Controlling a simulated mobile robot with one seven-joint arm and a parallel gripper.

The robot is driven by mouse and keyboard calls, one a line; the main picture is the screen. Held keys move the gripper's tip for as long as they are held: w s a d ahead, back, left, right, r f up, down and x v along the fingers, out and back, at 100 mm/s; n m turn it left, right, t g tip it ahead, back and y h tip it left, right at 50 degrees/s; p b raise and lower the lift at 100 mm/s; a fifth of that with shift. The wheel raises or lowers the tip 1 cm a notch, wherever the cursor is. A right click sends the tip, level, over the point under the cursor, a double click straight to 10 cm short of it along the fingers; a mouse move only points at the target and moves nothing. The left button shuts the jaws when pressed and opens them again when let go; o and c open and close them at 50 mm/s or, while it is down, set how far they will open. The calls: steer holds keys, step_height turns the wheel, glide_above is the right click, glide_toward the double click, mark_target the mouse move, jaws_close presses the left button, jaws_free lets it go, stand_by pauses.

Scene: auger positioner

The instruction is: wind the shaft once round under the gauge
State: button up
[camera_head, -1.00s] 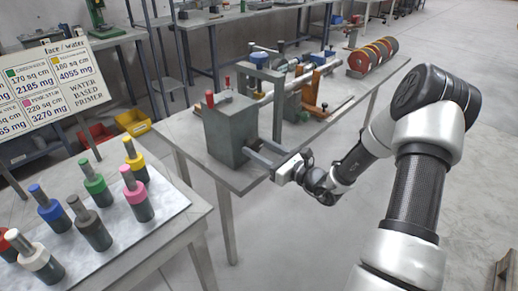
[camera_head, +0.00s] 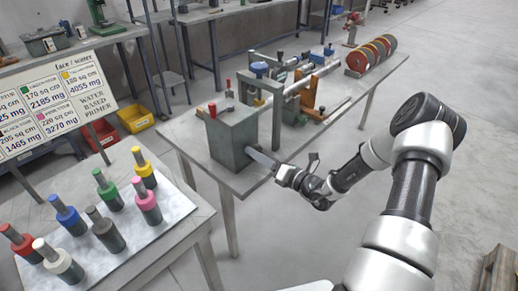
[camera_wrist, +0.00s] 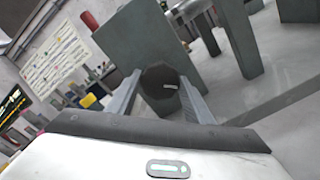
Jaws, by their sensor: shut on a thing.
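A grey-green box (camera_head: 234,138) stands at the near end of the bench. My gripper (camera_head: 258,157) reaches its right side. In the wrist view a dark, many-sided knob (camera_wrist: 160,84) with a small pale mark sits on the box face (camera_wrist: 140,45). The two fingers of my gripper (camera_wrist: 163,98) lie on either side of it, shut on it. A pale shaft (camera_head: 310,82) runs along the bench behind the box, partly hidden by a grey upright frame (camera_head: 277,122). A blue-topped part (camera_head: 258,68) stands over the shaft line; I cannot tell whether it is the gauge.
The bench (camera_head: 190,146) also carries orange supports (camera_head: 307,92) and red discs (camera_head: 372,54). A second table (camera_head: 190,215) at the lower left holds several coloured plugs, with a sign board (camera_head: 50,100) behind.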

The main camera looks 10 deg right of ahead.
steer(key=m+p, duration=0.2)
steer(key=m, duration=0.1)
steer(key=shift+m, duration=0.3)
stand_by(0.3)
steer(key=o, duration=1)
steer(key=shift+o, duration=0.2)
steer(key=p+v, duration=0.1)
steer(key=v, duration=1.6)
steer(key=shift+s, duration=0.15)
steer(key=shift+r, duration=0.1)
